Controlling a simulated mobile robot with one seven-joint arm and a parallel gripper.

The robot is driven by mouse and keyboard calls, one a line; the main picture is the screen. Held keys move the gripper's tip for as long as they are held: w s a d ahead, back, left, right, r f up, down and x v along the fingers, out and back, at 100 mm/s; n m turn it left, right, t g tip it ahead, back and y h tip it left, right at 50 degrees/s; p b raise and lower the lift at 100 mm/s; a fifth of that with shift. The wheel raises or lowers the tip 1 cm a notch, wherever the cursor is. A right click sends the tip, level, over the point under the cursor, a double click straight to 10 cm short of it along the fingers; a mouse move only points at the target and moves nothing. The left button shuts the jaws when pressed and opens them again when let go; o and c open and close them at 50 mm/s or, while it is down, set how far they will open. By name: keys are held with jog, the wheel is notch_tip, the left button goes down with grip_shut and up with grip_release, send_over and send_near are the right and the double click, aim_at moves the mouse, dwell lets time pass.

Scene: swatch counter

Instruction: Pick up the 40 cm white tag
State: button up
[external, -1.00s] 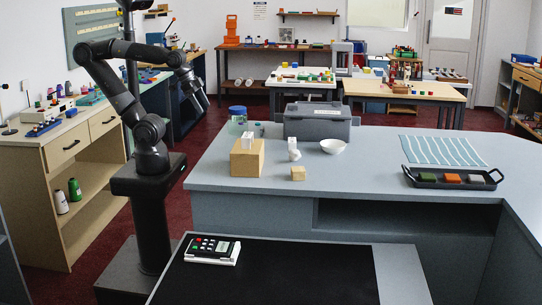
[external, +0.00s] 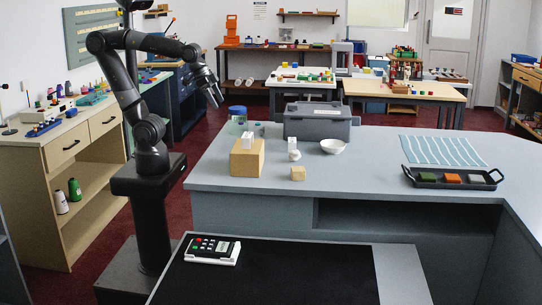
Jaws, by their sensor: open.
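No label reading 40 cm is legible, so I cannot tell for sure which thing is the white tag. A small white block (external: 248,140) sits on top of a wooden block (external: 246,159) on the grey-blue counter. Another small white piece (external: 293,153) stands on the counter to its right. A low pale wooden block (external: 298,174) lies in front of that piece. My gripper (external: 216,98) is open and empty, with its fingers pointing down and right. It is in the air left of the counter's back corner, above and left of the white block.
The counter (external: 375,185) also holds a grey case (external: 318,121), a white bowl (external: 333,147), a blue-lidded jar (external: 237,113), a striped sheet (external: 443,151) and a black tray (external: 420,181) with coloured swatches. A keypad device (external: 212,250) lies on the black front surface.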

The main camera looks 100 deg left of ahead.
jog(key=w+d, duration=0.1)
jog(key=w, duration=1.4)
jog(key=g, duration=0.1)
send_near(292, 140)
jog(key=shift+n, duration=0.4)
jog(key=x, duration=1)
jog(key=shift+a+f, duration=0.15)
jog(key=shift+a, duration=0.05)
jog(key=c, duration=1)
